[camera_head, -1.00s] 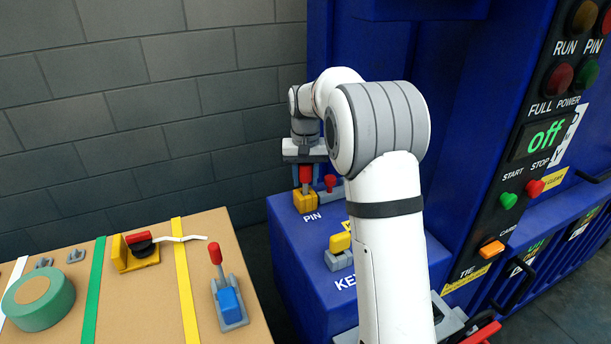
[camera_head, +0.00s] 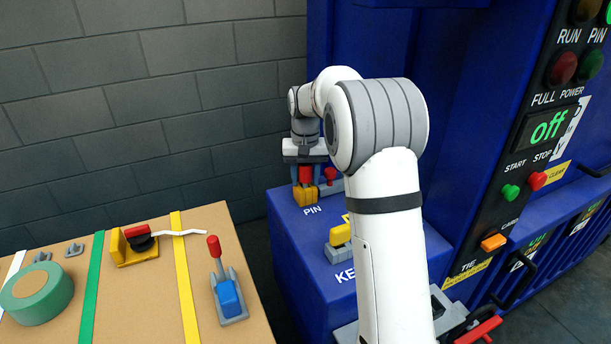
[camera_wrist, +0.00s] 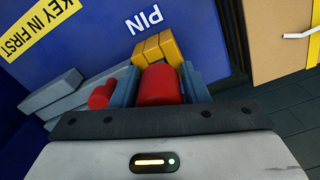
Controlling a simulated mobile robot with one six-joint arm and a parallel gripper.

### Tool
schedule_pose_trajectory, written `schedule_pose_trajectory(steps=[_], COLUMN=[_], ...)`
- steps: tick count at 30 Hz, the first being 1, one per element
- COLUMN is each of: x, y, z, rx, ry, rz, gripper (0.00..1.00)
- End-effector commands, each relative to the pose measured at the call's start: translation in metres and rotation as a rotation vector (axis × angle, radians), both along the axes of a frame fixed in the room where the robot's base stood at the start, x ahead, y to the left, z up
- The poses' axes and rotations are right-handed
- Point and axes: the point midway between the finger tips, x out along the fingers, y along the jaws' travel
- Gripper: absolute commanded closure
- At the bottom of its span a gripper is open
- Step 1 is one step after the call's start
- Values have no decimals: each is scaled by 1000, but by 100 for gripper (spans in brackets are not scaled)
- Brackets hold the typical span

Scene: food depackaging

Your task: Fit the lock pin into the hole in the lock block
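The red-handled lock pin (camera_head: 305,174) stands upright at the yellow lock block (camera_head: 305,196), behind the PIN label on the blue machine's ledge. In the wrist view, the red handle (camera_wrist: 160,86) is between the two grey fingers of my gripper (camera_wrist: 160,84), which sit close on both sides of it. The yellow block (camera_wrist: 158,46) shows just beyond the handle. In the head view my gripper (camera_head: 305,166) is directly above the block. No shaft shows between handle and block. The hole itself is hidden, so the seating depth cannot be seen.
A second red knob (camera_head: 331,175) stands on a grey fixture close beside the gripper. A yellow key part (camera_head: 340,236) is nearer on the ledge. A cardboard box (camera_head: 150,305) at left carries a blue-and-grey latch (camera_head: 229,297), yellow clamp (camera_head: 132,249) and green tape roll (camera_head: 38,312).

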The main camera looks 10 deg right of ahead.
Motion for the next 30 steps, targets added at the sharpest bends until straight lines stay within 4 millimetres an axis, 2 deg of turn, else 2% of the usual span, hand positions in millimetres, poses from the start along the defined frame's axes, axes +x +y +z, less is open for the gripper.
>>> schedule_pose_trajectory(steps=[1, 6, 14, 17, 27, 30], x=[0, 0, 0, 0, 1, 0], y=[0, 0, 0, 0, 0, 0], z=[0, 0, 2, 11, 66, 74], rx=[0, 0, 0, 0, 0, 0], ry=[0, 0, 0, -2, -2, -1], rz=[0, 0, 0, 0, 0, 0], gripper=[55, 41, 41, 41, 41, 41])
